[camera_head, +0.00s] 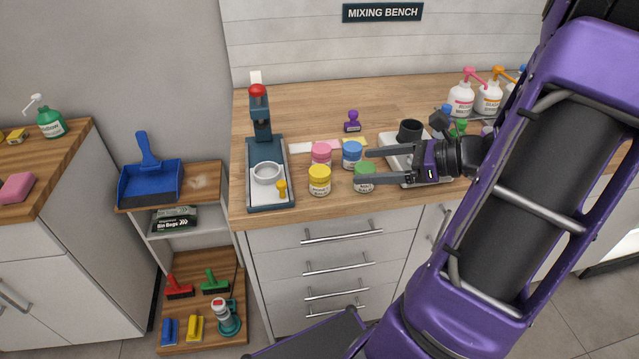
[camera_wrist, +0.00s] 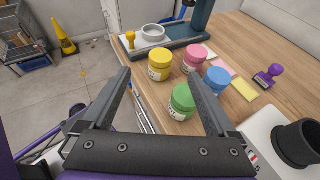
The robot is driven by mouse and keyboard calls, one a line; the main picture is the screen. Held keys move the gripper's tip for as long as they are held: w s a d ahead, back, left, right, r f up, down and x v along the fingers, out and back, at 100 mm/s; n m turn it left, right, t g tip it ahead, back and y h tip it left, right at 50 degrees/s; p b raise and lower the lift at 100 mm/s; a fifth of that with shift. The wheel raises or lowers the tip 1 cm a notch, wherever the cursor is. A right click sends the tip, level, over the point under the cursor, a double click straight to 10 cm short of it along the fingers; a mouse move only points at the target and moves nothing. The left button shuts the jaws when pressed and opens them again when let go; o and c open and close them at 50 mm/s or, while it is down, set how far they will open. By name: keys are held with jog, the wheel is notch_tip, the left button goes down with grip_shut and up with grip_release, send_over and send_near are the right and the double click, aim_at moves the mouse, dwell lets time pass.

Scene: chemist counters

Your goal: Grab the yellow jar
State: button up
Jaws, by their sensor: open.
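The yellow jar (camera_head: 319,180) stands upright on the wooden bench, near its front edge, with a pale label on its side. It also shows in the wrist view (camera_wrist: 160,65), ahead of my gripper and between the lines of its fingers. My gripper (camera_head: 362,166) is open and empty, its fingers pointing left in the head view. The green jar (camera_head: 365,177) is by the fingertips, between my gripper and the yellow jar. In the wrist view my gripper (camera_wrist: 165,78) has its right finger partly over the green jar (camera_wrist: 183,101).
A pink jar (camera_head: 321,153) and a blue jar (camera_head: 352,154) stand just behind. A dark press (camera_head: 262,135) with a white bowl (camera_head: 267,174) is left of the yellow jar. A purple stamp (camera_head: 352,122) stands farther back. A white scale with a black cup (camera_head: 410,130) is near my wrist.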

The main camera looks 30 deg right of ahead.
aim_at(320, 171)
jog(key=b+x, duration=0.2)
jog(key=x, duration=1)
jog(key=shift+w+f, duration=0.1)
jog(key=shift+f, duration=0.15)
jog(key=shift+c, duration=0.3)
jog(key=c, duration=1.4)
